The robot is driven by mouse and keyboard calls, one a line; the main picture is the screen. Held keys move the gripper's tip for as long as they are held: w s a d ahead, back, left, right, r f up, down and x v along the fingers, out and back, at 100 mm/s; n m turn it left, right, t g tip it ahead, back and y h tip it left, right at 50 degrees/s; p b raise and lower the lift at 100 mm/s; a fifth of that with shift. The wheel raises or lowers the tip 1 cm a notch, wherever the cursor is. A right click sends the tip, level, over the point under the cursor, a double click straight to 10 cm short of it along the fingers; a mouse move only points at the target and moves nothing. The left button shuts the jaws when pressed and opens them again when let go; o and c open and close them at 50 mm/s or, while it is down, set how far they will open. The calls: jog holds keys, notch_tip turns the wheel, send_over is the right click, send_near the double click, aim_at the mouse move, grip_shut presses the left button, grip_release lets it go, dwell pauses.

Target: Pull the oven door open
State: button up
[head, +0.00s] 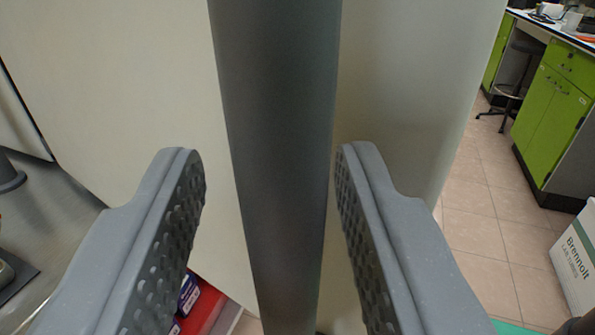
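A dark grey upright bar (278,60), which looks like the oven door's handle, runs from top to bottom through the middle of the view. Behind it is a smooth cream panel (120,80), apparently the oven door, with a rounded edge at the right. My gripper (270,152) is open, with one finger on each side of the bar. A gap shows between the left finger and the bar. The right finger is very near the bar, and I cannot tell whether it touches. The handle's ends are out of view.
A grey metal surface (60,215) is at the left. Red and blue items (205,305) lie low behind the left finger. Green cabinets (550,110), a stool (512,90) and a white box (578,255) stand at the right. Tiled floor (500,200) between them is clear.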

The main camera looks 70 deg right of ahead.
aim_at(252, 104)
jog(key=shift+r, duration=0.1)
notch_tip(252, 104, up, 3)
jog(key=shift+r+b, duration=0.2)
jog(key=shift+b, duration=0.1)
jog(key=shift+s+d+r+b, duration=0.1)
jog(key=shift+s+d+b, duration=0.1)
jog(key=shift+s+d, duration=0.65)
jog(key=shift+s+d+b, duration=0.2)
jog(key=shift+s+d, duration=0.3)
jog(key=shift+s, duration=0.55)
jog(key=s+d+r+p, duration=0.1)
jog(key=s+d+p, duration=0.5)
jog(key=s+p, duration=0.2)
jog(key=shift+s, duration=0.7)
jog(key=shift+d, duration=0.1)
jog(key=shift+c, duration=0.3)
